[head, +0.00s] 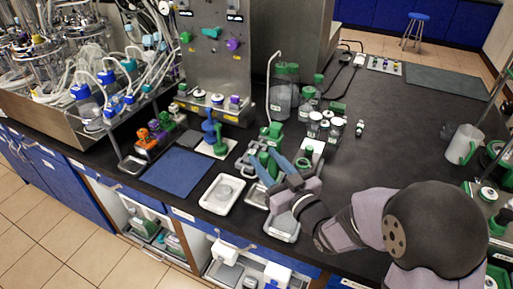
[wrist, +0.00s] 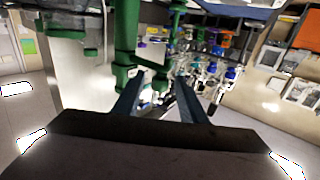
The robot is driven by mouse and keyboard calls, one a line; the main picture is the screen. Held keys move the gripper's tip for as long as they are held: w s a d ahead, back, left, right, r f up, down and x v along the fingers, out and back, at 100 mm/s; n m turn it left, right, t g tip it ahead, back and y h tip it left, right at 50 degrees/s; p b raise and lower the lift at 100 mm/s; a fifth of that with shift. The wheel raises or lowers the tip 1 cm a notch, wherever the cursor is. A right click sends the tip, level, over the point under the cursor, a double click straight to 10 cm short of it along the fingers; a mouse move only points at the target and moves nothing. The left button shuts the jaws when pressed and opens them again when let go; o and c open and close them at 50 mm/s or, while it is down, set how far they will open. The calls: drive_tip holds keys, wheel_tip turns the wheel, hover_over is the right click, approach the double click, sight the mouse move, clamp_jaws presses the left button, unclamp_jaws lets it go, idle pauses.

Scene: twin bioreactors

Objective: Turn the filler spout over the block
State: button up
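A green filler stand (head: 271,133) rises from the bench in front of my gripper. A thin pale pipe with a hooked top (head: 269,85) stands just behind it; I cannot tell whether it joins the stand. In the wrist view a green upright (wrist: 125,40) and a green side arm (wrist: 155,78) fill the space ahead of my fingers. My gripper (head: 272,166) has its two blue fingers spread; in the wrist view the gripper (wrist: 158,95) shows a wide gap, with the green side arm near the tips. Contact is unclear. I cannot pick out the block with certainty.
A white tray (head: 222,194) and a blue mat (head: 178,170) lie to the left. Green-capped bottles (head: 282,97) and small jars stand behind. A steel panel (head: 213,60) rises at the back left. The dark bench (head: 390,120) is mostly clear to the right.

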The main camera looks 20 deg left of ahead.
drive_tip(key=shift+p+x, duration=0.7)
drive_tip(key=shift+x, duration=2.05)
clamp_jaws()
